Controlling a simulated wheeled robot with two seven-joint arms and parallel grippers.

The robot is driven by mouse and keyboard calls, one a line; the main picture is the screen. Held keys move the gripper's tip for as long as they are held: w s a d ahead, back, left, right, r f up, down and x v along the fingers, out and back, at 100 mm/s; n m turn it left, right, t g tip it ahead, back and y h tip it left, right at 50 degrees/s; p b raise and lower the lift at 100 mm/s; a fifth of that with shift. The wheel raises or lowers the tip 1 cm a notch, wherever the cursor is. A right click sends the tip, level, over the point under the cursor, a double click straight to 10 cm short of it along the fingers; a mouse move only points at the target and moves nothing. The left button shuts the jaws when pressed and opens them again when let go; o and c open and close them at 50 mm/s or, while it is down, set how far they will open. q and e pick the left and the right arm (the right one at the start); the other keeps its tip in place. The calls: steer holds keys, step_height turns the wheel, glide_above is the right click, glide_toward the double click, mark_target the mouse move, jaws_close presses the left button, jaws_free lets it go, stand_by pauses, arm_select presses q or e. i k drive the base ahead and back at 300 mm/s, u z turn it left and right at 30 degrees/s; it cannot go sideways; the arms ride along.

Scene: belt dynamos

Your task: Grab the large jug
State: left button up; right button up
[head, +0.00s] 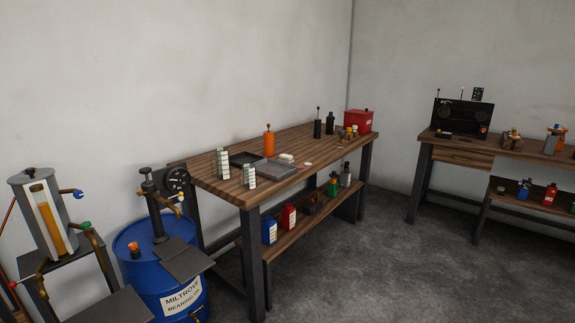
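No thing in view is plainly the large jug, and I cannot tell which container it is. On the lower shelf of the near workbench stand a blue container (269,231) and, to its right, a red container (289,217). A green bottle (333,187) and a grey bottle (346,174) stand further back on that shelf. An orange bottle (268,143) stands upright on the benchtop. On the right bench's lower shelf are a small blue container (523,190) and a red bottle (549,195). Neither of my grippers is in view.
The wooden workbench (215,172) carries small boxes, a dark tray and a red box (358,121). A blue drum (150,262) with a pump stands left of it, beside a glass-cylinder dispenser (48,215). Open floor (380,275) lies between the benches.

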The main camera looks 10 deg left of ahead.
mark_target(222, 155)
steer(key=z, duration=0.55)
steer(key=i, duration=3)
steer(key=u, duration=1.5)
steer(key=i, duration=0.85)
steer(key=u, duration=0.95)
